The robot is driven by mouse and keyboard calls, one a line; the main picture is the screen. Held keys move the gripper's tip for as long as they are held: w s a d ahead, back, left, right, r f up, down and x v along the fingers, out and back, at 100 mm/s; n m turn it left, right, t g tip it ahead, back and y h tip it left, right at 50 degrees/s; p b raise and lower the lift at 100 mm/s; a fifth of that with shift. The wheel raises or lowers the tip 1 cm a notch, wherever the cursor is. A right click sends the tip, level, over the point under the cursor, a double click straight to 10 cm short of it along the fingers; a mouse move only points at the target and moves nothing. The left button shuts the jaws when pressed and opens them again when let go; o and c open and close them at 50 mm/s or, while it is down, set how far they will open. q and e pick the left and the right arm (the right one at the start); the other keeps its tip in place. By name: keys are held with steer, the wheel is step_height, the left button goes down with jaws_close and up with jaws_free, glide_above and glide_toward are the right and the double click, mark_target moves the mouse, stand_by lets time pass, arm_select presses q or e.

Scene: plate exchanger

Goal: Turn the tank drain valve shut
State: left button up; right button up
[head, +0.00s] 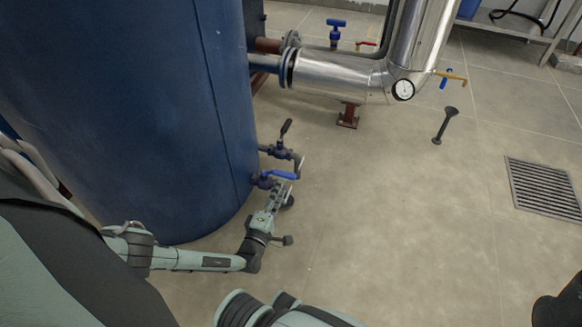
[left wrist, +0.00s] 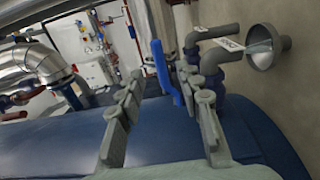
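Two small valves sit one above the other low on the right side of the blue tank (head: 150,110). The lower valve has a blue lever (head: 284,174), roughly level in the head view. The upper one has a dark lever (head: 286,127) that points up. I cannot read which is labelled as the drain. My left gripper (head: 278,191) is at the lower valve. In the left wrist view its fingers (left wrist: 162,78) are apart, and the blue lever (left wrist: 166,75) shows between them. I cannot tell whether they touch it.
In the left wrist view, tagged pipe elbows (left wrist: 222,58) and a metal funnel (left wrist: 265,47) are close on the right. Shiny piping with a gauge (head: 403,89) stands behind. A floor grate (head: 543,187) lies at right; the floor between is mostly clear.

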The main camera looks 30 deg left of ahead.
mark_target(285, 178)
arm_select(q)
steer(key=shift+b+x, duration=1.2)
steer(key=shift+x, duration=2.3)
jaws_close()
